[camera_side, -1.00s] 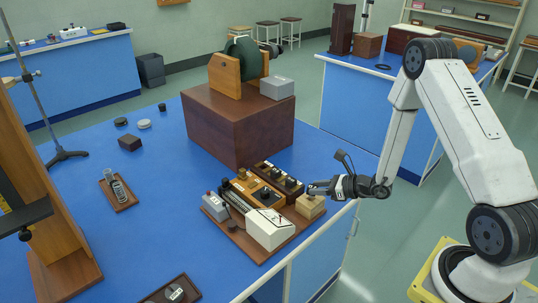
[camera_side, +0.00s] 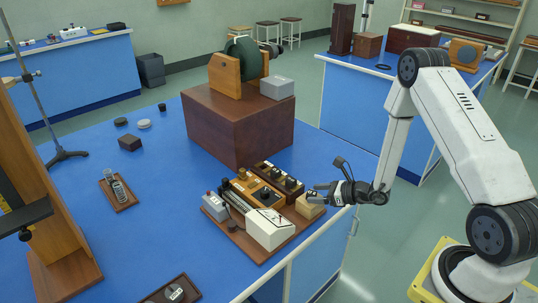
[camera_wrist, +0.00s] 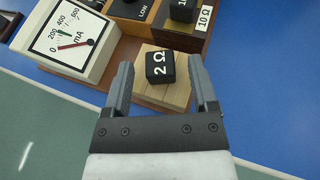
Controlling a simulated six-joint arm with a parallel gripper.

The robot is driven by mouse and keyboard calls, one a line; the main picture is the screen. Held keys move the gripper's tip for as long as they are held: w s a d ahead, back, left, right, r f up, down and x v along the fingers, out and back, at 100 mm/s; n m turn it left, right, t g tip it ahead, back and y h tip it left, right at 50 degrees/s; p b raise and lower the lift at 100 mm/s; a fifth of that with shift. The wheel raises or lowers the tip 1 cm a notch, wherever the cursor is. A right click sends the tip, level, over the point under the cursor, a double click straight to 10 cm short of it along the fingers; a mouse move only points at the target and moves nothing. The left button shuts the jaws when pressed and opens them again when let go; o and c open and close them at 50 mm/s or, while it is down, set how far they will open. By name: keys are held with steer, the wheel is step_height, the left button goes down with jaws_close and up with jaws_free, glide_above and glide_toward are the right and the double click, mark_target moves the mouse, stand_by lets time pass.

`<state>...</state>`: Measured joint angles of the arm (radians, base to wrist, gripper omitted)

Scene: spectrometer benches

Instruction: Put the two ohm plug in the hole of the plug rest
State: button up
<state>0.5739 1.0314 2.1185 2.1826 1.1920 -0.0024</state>
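The two ohm plug (camera_wrist: 160,67) is a black block with a white "2 Ω" label. In the wrist view it sits on top of the plug rest (camera_wrist: 177,94), a light wooden block; the hole is hidden beneath it. My gripper (camera_wrist: 161,62) is open, with one finger on each side of the plug and visible gaps between. In the side view my gripper (camera_side: 317,191) is just above and right of the plug rest (camera_side: 309,209), and the plug is too small to make out clearly.
A white milliamp meter (camera_side: 269,229) stands left of the rest. Behind it are a resistance box with a 10 Ω plug (camera_wrist: 184,10) and other apparatus. A large brown box (camera_side: 238,128) rises behind. The bench edge is close in front.

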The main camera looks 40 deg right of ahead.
steer(key=shift+r, duration=0.2)
steer(key=v, duration=1.2)
stand_by(0.8)
steer(key=s+a+r+n+g+y, duration=0.2)
steer(key=s+a+n+g, duration=0.1)
steer(key=a+n+g, duration=0.4)
steer(key=s+a+r+n+g+y, duration=0.1)
steer(key=s+a+n+g, duration=0.1)
steer(key=a+n+g, duration=0.5)
step_height(320, 180, up, 7)
steer(key=w+n+t+h, duration=0.2)
steer(key=n+h, duration=0.6)
steer(key=n, duration=0.9)
steer(key=shift+a+f+n+t, duration=0.15)
steer(key=shift+a+n+t, duration=0.25)
steer(key=shift+t, duration=0.6)
